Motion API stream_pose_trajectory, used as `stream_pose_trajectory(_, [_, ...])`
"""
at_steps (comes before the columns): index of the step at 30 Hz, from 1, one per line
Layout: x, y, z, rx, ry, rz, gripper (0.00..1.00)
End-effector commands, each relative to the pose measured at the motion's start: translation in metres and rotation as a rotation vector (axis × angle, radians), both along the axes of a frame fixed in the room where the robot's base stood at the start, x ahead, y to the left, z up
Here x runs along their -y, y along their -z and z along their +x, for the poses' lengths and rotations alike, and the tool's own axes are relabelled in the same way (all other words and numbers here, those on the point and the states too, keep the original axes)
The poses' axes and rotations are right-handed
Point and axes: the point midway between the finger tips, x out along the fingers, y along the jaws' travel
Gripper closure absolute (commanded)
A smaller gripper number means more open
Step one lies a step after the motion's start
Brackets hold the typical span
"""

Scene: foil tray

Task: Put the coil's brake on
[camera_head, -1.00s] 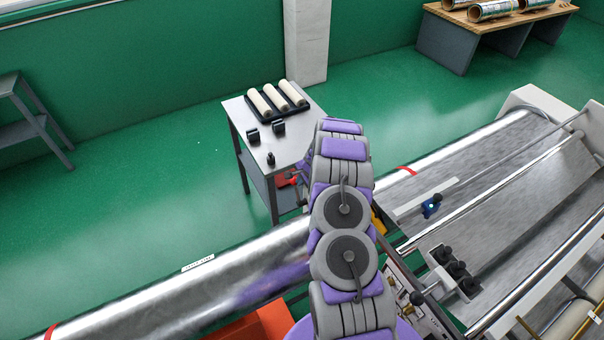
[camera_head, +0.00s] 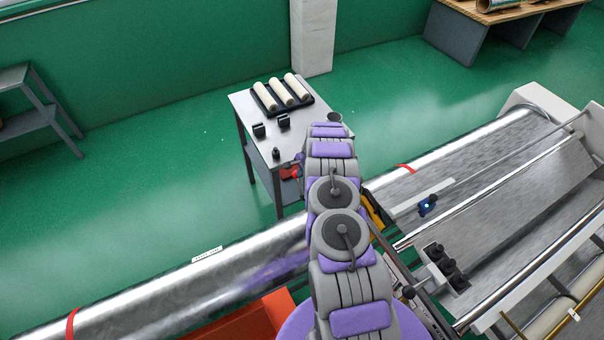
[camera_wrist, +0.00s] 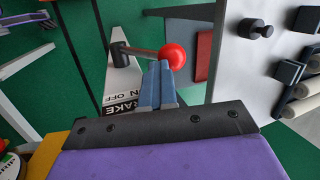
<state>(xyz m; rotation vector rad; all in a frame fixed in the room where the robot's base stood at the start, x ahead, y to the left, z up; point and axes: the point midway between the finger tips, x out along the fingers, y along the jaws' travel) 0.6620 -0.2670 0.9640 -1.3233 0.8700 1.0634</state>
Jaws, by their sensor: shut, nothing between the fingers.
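In the wrist view, the brake lever has a red ball knob (camera_wrist: 173,55) on a grey rod. Its black pivot (camera_wrist: 117,51) sits on a white plate (camera_wrist: 122,82) lettered BRAKE, ON and OFF. My gripper (camera_wrist: 159,68) is shut and empty, with its blue-grey fingertips close below the knob in the picture. I cannot tell whether they touch it. The shiny foil coil (camera_head: 140,291) lies across the lower left of the head view. There my arm hides the gripper and most of the brake area.
A grey side table (camera_head: 243,102) holds a black tray of pale rolls and small black parts, beyond my arm. A foil machine (camera_head: 500,190) fills the right. An orange-red surface (camera_head: 240,320) lies low beside my base.

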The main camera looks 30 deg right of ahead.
Motion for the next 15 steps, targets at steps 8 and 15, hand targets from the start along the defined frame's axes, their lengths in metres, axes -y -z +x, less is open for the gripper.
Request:
stream_pose_trajectory(8, [0.0003, -0.0009, 0.0066, 0.007, 0.0, -0.004, 1.0])
stream_pose_trajectory(15, [0.0004, -0.0014, 0.0078, 0.008, -0.001, -0.004, 1.0])
